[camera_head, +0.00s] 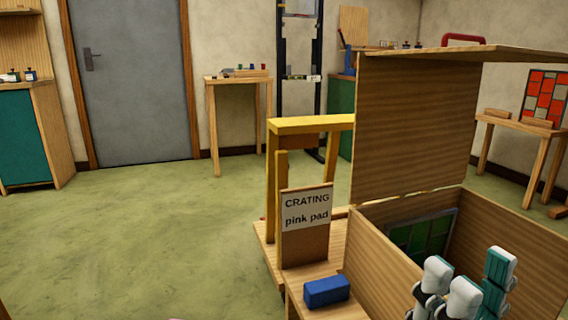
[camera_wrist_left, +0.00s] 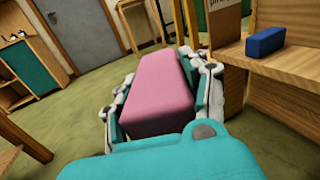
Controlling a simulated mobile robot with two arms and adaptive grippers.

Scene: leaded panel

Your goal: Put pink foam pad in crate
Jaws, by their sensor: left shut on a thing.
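The pink foam pad (camera_wrist_left: 158,90) is a long block in the left wrist view. My left gripper (camera_wrist_left: 160,72) is shut on it, with a finger along each long side. The pad is above the floor, left of the wooden bench. Neither the pad nor my left gripper shows in the head view. The wooden crate (camera_head: 376,264) stands at the right of the head view with its lid (camera_head: 412,125) raised. My right gripper (camera_head: 465,285) is in front of the crate's opening and hides part of it. Its fingertips show no held object, and its opening is unclear.
A green leaded panel (camera_head: 423,238) is inside the crate. A blue block (camera_head: 326,291) lies on the wooden bench (camera_head: 300,283) beside the crate; it also shows in the left wrist view (camera_wrist_left: 265,42). A sign (camera_head: 307,208) reads "CRATING pink pad". Open green floor (camera_head: 140,235) lies to the left.

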